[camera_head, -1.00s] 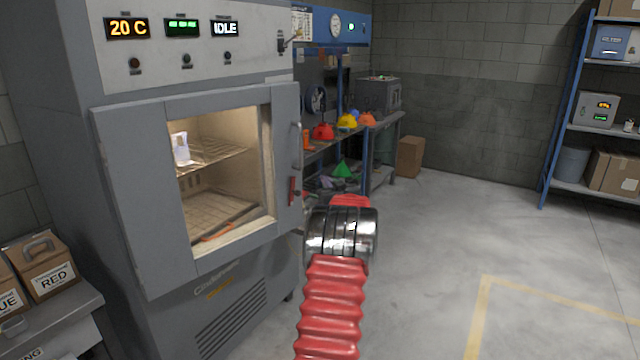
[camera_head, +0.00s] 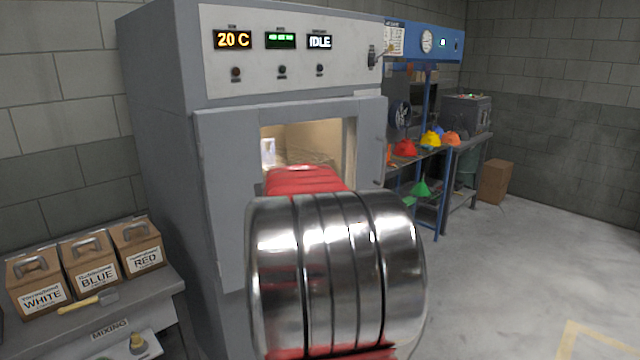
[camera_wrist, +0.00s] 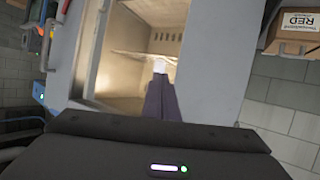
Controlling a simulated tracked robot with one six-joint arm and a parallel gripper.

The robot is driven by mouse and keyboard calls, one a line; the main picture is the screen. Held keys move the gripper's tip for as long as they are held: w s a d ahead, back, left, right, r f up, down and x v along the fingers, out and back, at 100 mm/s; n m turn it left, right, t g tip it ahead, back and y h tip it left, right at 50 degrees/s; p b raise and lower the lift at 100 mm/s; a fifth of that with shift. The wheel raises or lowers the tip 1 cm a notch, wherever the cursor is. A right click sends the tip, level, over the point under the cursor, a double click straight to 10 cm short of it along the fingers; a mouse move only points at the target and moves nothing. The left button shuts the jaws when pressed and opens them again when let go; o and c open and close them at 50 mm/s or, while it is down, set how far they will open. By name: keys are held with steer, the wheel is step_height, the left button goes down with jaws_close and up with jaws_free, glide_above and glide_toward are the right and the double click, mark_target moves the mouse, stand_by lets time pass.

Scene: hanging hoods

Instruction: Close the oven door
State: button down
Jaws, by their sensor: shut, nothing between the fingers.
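The grey oven door (camera_head: 228,200) has a window into a lit interior and a handle (camera_head: 381,160) on its right side. The door's panel stands out in front of the oven body (camera_head: 155,140); I cannot tell how wide any gap is. In the wrist view the door (camera_wrist: 217,70) and its window appear rotated, with my gripper (camera_wrist: 160,82) pointing at the window area. Its fingers are shut and empty; whether they touch the door is unclear. In the head view my red and metal arm hides my gripper and the lower door. A pale item (camera_head: 267,152) shows inside.
A side bench (camera_head: 165,290) at left bears boxes labelled white (camera_head: 42,290), blue (camera_head: 93,270) and red (camera_head: 139,248). Open floor (camera_head: 500,270) lies at the right.

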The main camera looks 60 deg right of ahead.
steer(key=s+a+f+n+g+y, duration=0.1)
steer(key=s+a+n+y, duration=0.1)
steer(key=a, duration=1.3)
steer(key=s+a+f+n+y, duration=0.1)
steer(key=s+a+f+y, duration=0.15)
steer(key=a, duration=1.15)
steer(key=s+a+f+n+g+y, duration=0.1)
steer(key=s+a+f, duration=0.3)
steer(key=s+a, duration=0.4)
steer(key=s+a+f+n+g+y, duration=0.2)
steer(key=s+a+f+n+y, duration=0.2)
steer(key=s+a, duration=0.5)
steer(key=a, duration=0.5)
steer(key=shift+a+f, duration=0.25)
steer(key=shift+f, duration=0.1)
steer(key=shift+y, duration=0.25)
